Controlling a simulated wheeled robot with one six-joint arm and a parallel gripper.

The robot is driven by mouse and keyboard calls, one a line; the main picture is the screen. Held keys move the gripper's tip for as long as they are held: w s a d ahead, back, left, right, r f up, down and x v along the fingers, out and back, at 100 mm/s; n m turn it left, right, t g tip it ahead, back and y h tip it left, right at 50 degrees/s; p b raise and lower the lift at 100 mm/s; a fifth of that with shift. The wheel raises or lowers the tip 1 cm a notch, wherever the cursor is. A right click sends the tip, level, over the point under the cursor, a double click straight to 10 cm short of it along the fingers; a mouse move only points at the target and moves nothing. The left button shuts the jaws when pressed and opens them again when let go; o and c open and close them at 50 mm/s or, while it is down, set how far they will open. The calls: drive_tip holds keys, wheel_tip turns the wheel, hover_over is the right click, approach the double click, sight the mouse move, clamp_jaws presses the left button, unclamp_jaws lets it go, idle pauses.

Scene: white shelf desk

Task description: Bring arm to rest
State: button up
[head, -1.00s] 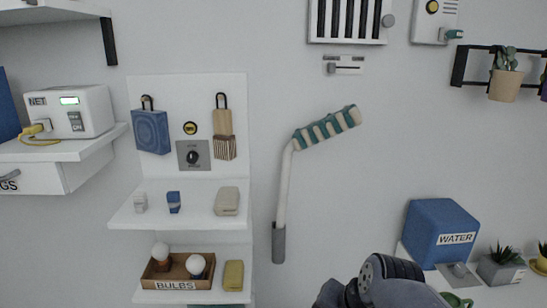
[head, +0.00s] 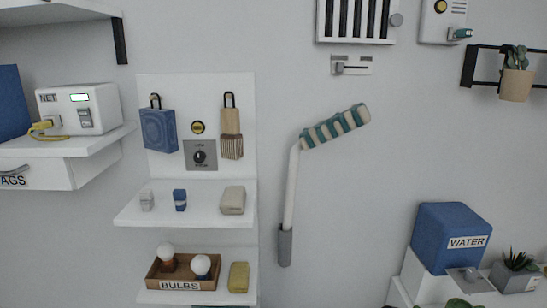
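My arm and my gripper are not in the head view now. In front of me is a white shelf unit (head: 245,130) with a back panel on the wall. A blue bag (head: 158,131) and a tan bag with a striped lower part (head: 231,133) hang on its pegs. A grey dial plate (head: 200,155) sits between them, below a small round yellow-and-black disc (head: 198,127). A wall lamp or lever with a striped teal-and-cream head (head: 335,127) is mounted to the right, tilted up.
A white NET box (head: 78,108) with a yellow cable stands on the left shelf. A BULBS tray (head: 183,284) holds two bulbs on the lower shelf. A blue WATER box (head: 450,238) and a potted plant (head: 516,272) stand lower right. A plant rack (head: 468,68) juts out upper right.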

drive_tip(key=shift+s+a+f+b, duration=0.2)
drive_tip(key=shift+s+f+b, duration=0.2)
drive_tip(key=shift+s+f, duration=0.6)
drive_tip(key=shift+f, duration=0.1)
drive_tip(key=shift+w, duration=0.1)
